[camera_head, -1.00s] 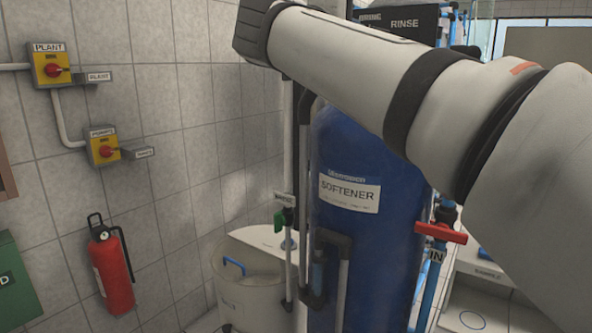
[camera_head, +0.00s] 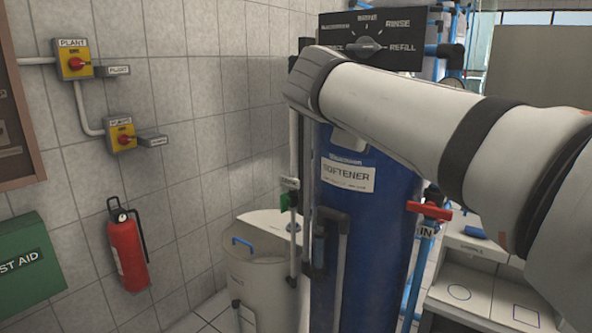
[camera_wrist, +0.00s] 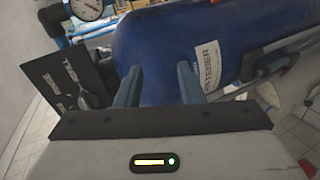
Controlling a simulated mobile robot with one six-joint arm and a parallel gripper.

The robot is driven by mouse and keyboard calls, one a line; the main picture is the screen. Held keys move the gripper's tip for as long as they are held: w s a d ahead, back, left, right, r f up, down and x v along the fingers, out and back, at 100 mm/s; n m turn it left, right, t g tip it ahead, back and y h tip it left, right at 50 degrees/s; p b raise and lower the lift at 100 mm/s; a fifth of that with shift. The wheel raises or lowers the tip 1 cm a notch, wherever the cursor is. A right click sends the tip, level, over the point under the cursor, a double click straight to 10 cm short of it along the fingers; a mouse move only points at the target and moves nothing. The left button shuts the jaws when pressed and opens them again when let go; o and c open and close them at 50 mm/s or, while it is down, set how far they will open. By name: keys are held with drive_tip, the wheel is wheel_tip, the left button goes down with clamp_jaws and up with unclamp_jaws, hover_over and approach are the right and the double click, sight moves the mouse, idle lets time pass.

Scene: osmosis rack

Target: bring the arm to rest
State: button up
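My arm (camera_head: 400,110) reaches in from the right in the head view and crosses in front of the blue softener tank (camera_head: 375,240). My gripper (camera_wrist: 158,78) shows in the wrist view with its two dark fingers apart and nothing between them. The tank (camera_wrist: 165,45) lies behind the fingers in that view; whether they touch it I cannot tell. In the head view the fingers are hidden behind my arm.
A black dial panel (camera_head: 372,42) stands above the tank, close to my arm. A red-handled valve (camera_head: 430,211) is right of the tank. A pale bin (camera_head: 262,280), fire extinguisher (camera_head: 128,248) and switches (camera_head: 75,60) are to the left.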

drive_tip(key=s+f+m+g+y+p, duration=0.1)
drive_tip(key=s+f+m+g+y, duration=0.1)
drive_tip(key=s+f, duration=0.4)
drive_tip(key=s+d+f+m+g+y, duration=0.1)
drive_tip(key=s+f+m+g+y, duration=0.2)
drive_tip(key=s+f, duration=0.4)
drive_tip(key=s+f+m+g+y+p, duration=0.1)
drive_tip(key=s+f, duration=0.6)
drive_tip(key=f, duration=1.2)
drive_tip(key=m+g+y, duration=0.1)
drive_tip(key=m+g, duration=0.1)
drive_tip(key=m, duration=0.1)
drive_tip(key=shift+d+f+m+g+y+p, duration=0.15)
drive_tip(key=shift+f+m+g+y+p, duration=0.15)
drive_tip(key=shift+f+m+y, duration=0.1)
drive_tip(key=shift+c, duration=0.3)
